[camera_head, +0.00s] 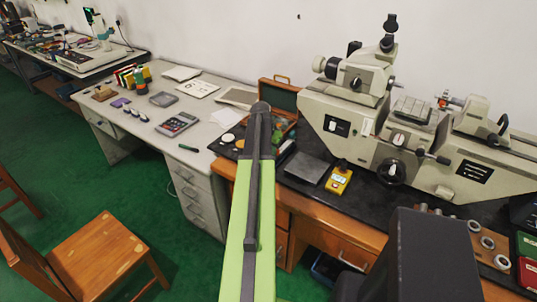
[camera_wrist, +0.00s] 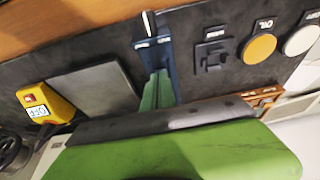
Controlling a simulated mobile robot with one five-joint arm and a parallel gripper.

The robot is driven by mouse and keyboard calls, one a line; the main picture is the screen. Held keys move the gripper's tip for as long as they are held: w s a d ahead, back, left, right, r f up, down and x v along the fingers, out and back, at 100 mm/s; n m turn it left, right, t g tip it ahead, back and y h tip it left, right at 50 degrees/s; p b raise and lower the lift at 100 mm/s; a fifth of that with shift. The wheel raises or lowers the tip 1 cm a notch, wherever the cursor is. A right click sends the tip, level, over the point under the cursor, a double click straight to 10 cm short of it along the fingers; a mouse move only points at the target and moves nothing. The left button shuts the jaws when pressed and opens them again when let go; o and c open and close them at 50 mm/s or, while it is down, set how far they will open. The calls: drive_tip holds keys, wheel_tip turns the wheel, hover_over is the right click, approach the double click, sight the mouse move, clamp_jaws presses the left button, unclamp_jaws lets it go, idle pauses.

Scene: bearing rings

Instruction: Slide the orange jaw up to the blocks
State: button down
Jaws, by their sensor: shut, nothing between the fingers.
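My gripper (camera_head: 260,108) is at the end of my green arm, over the black mat beside the open case. Its fingers look shut, with nothing visible in them. In the wrist view, a blue holder with a green strip (camera_wrist: 154,62) lies on the mat beyond my green and dark grey parts, which hide its near end. In the head view my arm covers that area. No orange jaw can be made out on this holder, nor separate blocks. A small orange-red part (camera_head: 443,103) shows on the measuring machine (camera_head: 340,125); I cannot tell if it is the jaw.
A grey plate (camera_head: 307,168) and a yellow meter (camera_head: 340,181) lie on the mat, with the meter also in the wrist view (camera_wrist: 42,102). Near the holder are a black fixture (camera_wrist: 213,58), a yellow disc (camera_wrist: 260,48) and a white disc (camera_wrist: 301,41). The brown case (camera_head: 280,97) stands behind.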

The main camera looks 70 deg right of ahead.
drive_tip(key=shift+s+d+f, duration=0.1)
drive_tip(key=shift+d+f, duration=0.05)
drive_tip(key=shift+d, duration=0.25)
drive_tip(key=shift+w+a, duration=0.15)
drive_tip(key=shift+a, duration=0.4)
drive_tip(key=shift+w+a, duration=0.15)
drive_tip(key=shift+a, duration=0.4)
drive_tip(key=p+v, duration=0.4)
drive_tip(key=shift+d, duration=0.15)
